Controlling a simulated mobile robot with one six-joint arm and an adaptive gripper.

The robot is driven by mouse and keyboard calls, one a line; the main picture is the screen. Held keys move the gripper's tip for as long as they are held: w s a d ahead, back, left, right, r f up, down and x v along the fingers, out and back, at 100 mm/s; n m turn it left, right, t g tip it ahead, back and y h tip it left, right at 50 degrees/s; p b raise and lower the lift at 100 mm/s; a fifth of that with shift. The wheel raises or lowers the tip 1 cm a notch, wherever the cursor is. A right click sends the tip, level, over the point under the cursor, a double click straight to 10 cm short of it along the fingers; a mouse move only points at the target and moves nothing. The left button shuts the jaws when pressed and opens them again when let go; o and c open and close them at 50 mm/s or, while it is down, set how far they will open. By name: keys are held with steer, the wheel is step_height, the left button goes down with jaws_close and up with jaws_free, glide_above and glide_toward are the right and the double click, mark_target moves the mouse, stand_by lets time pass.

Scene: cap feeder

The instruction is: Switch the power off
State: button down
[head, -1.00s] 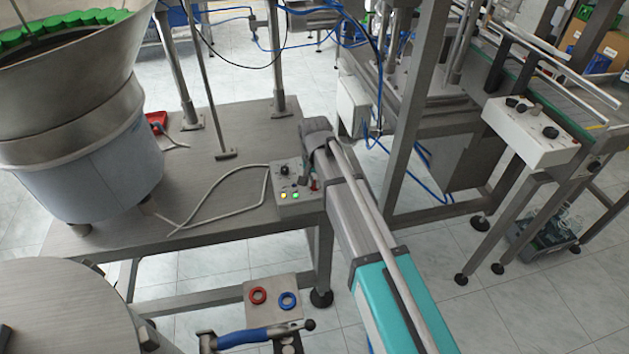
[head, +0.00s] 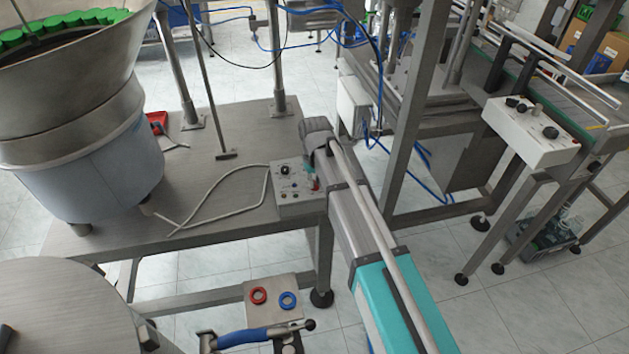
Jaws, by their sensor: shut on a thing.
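A small grey control box (head: 287,203) sits at the right end of the steel table. It has a black knob (head: 285,170) and small indicator lights on its face, which now look dark. A small red switch (head: 315,184) shows at the box's right side, mostly covered by my gripper. My gripper (head: 311,175) is at that side of the box, shut on the red switch. The fingertips are small and partly hidden by my arm, so the exact contact is hard to see.
A large steel bowl feeder (head: 85,140) with green caps (head: 75,22) stands on the table (head: 225,185) at left. A pale cable (head: 215,210) runs to the box. Another control box (head: 530,132) is by the conveyor at right. A frame post (head: 410,110) stands close to my arm.

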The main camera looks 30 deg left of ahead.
steer(key=shift+n, duration=1.8)
steer(key=c, duration=0.7)
jaws_free()
steer(key=shift+m, duration=0.3)
